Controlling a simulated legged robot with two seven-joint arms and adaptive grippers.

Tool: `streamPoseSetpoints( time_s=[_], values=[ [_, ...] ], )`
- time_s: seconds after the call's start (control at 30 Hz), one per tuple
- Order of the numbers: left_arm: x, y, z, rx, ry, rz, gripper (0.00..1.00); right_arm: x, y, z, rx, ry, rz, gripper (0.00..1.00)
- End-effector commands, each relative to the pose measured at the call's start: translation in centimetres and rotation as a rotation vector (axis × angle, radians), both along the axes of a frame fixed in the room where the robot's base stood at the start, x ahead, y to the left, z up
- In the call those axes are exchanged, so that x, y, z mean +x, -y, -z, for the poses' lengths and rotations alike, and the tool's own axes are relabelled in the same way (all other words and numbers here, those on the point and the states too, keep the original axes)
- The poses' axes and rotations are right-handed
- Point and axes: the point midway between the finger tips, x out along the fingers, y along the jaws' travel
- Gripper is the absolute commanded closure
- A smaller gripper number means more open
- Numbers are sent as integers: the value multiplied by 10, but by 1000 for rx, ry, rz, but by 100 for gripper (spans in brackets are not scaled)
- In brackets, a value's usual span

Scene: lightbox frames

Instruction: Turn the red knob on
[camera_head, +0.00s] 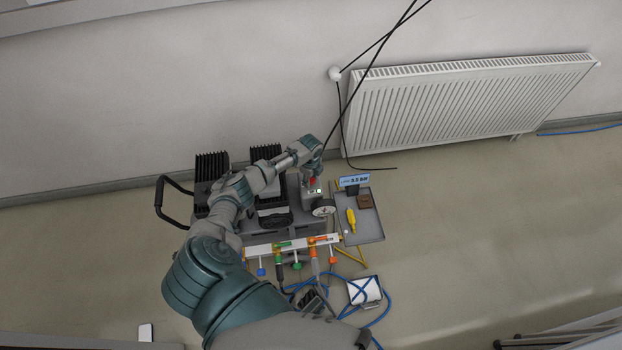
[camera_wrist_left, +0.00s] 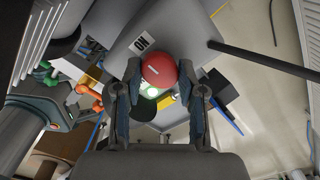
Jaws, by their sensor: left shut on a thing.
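My right gripper is not in view.
A grey tray (camera_head: 373,231) with a yellow tool (camera_head: 351,219) lies right of the machine. A manifold (camera_head: 262,249) with coloured valves stands in front, with blue hose (camera_head: 384,306) on the floor. A radiator (camera_head: 465,100) is on the wall behind; black cables hang near my gripper.

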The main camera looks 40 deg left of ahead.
Motion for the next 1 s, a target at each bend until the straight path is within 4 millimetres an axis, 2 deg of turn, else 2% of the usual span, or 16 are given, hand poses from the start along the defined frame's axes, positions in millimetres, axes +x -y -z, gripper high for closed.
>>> streamPoseSetpoints(
  time_s=[0.03,0.47,0.5,0.57,0.87,1.0],
  values=[
    [-1,-5,-1,10,-2,2,95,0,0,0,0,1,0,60],
    [0,-6,-1,10,1,8,95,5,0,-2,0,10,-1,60],
    [0,-6,-1,9,1,8,50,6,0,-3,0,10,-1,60],
    [0,-5,-2,8,1,8,36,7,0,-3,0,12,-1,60],
    [1,-2,-2,3,2,9,35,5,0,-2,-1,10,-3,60],
    [1,-2,-13,4,5,10,35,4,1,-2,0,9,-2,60]
  ],
)
